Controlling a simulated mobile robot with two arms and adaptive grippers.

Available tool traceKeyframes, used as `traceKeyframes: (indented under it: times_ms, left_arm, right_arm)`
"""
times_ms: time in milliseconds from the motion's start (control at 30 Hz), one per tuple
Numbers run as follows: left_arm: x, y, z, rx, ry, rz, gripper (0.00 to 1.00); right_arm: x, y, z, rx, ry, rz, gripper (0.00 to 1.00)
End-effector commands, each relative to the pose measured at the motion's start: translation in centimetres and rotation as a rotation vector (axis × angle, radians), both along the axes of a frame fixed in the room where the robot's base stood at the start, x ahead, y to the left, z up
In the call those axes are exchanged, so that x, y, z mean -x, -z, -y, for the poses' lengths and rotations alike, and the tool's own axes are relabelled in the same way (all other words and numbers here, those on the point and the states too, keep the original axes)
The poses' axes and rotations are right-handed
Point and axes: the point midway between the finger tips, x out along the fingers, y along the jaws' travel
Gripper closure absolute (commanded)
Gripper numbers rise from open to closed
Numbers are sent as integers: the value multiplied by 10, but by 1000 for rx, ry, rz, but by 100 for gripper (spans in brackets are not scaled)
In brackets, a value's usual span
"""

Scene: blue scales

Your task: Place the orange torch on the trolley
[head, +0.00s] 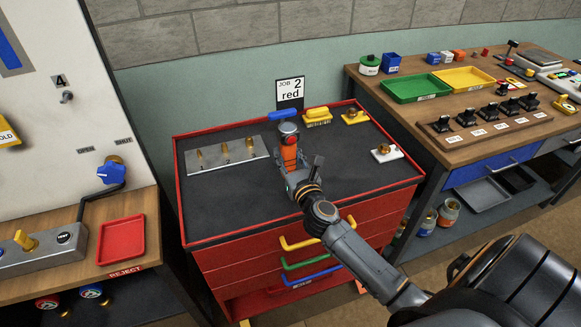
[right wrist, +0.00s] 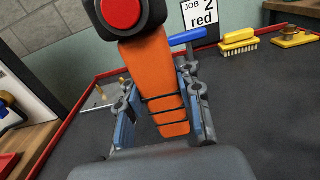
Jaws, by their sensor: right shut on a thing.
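The orange torch (head: 289,153) has an orange ribbed body and a dark head with a red face. It also shows large in the right wrist view (right wrist: 155,80), where its head (right wrist: 122,14) is at the top. My right gripper (head: 291,170) is shut on the torch's orange body, one finger on each side. The torch is over the black top of the red trolley (head: 240,209). I cannot tell whether it touches the top. My left gripper is not in view.
On the trolley are a grey plate with brass pegs (head: 227,154), a blue-handled tool (head: 283,115), a yellow brush (head: 317,115) and brass pieces. A "JOB 2 red" sign (head: 290,92) stands behind. The trolley's front left top is clear. A workbench (head: 415,118) stands at right.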

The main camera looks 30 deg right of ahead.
Motion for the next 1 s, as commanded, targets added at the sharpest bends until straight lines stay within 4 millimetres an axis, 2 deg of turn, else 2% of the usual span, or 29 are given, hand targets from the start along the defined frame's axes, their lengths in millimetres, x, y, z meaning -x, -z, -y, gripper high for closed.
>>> traceKeyframes:
  times_ms: [200,300,400,467,900,933,1000]
  left_arm:
    - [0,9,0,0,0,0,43]
    - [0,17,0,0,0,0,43]
    - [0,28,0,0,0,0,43]
    - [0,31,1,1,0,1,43]
    - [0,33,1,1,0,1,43]
    - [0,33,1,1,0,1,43]
    - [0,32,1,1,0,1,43]
  right_arm:
    - [-8,16,11,1,-1,4,100]
    - [-13,29,18,-1,1,2,100]
    - [-12,47,16,-1,0,2,100]
    - [-12,52,16,-1,0,3,100]
    - [-12,57,16,1,-1,3,100]
    - [-11,58,16,0,-1,1,63]
    - [-11,57,16,0,-1,1,49]
